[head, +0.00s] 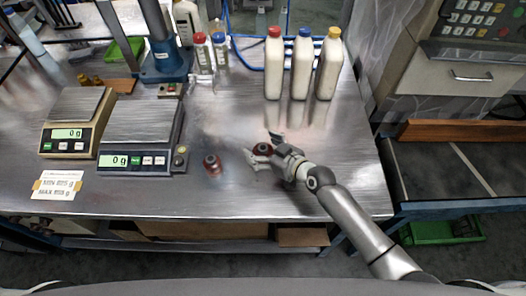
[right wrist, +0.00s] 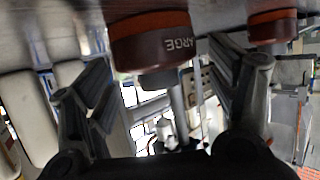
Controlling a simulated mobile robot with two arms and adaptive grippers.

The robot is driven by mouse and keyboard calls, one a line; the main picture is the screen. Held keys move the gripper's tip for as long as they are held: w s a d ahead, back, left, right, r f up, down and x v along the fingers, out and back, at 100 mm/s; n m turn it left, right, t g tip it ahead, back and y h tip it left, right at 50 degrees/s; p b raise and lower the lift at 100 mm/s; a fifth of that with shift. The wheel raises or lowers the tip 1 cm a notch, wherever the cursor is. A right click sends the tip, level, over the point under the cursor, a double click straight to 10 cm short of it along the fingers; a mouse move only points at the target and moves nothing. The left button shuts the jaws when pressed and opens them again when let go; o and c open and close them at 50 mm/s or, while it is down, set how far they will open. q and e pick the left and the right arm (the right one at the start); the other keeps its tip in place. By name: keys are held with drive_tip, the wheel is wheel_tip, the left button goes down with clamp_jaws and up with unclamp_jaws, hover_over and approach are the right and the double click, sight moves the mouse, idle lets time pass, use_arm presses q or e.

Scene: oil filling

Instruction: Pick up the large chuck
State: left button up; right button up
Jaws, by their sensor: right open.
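The large chuck (head: 262,148) is a small dark red-brown, round piece standing on the metal table. In the right wrist view the large chuck (right wrist: 152,42) shows the letters "ARGE" on its side and an orange-red rim. My right gripper (head: 263,150) is open, with its fingers on either side of the large chuck. In the right wrist view my right gripper (right wrist: 158,82) has a finger left and right of it, with gaps showing. A second, similar chuck (head: 212,164) stands to the left, outside the fingers; it also shows in the right wrist view (right wrist: 272,26). My left gripper is not in view.
Several white bottles with coloured caps, among them a red-capped one (head: 273,70), stand behind the gripper. Two scales, one beige (head: 75,125) and one dark (head: 140,135), stand at the left. The table's front edge is close; the table right of the gripper is clear.

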drive_tip(key=shift+c, duration=0.5)
drive_tip(key=c, duration=1.3)
drive_tip(key=shift+r, duration=0.2)
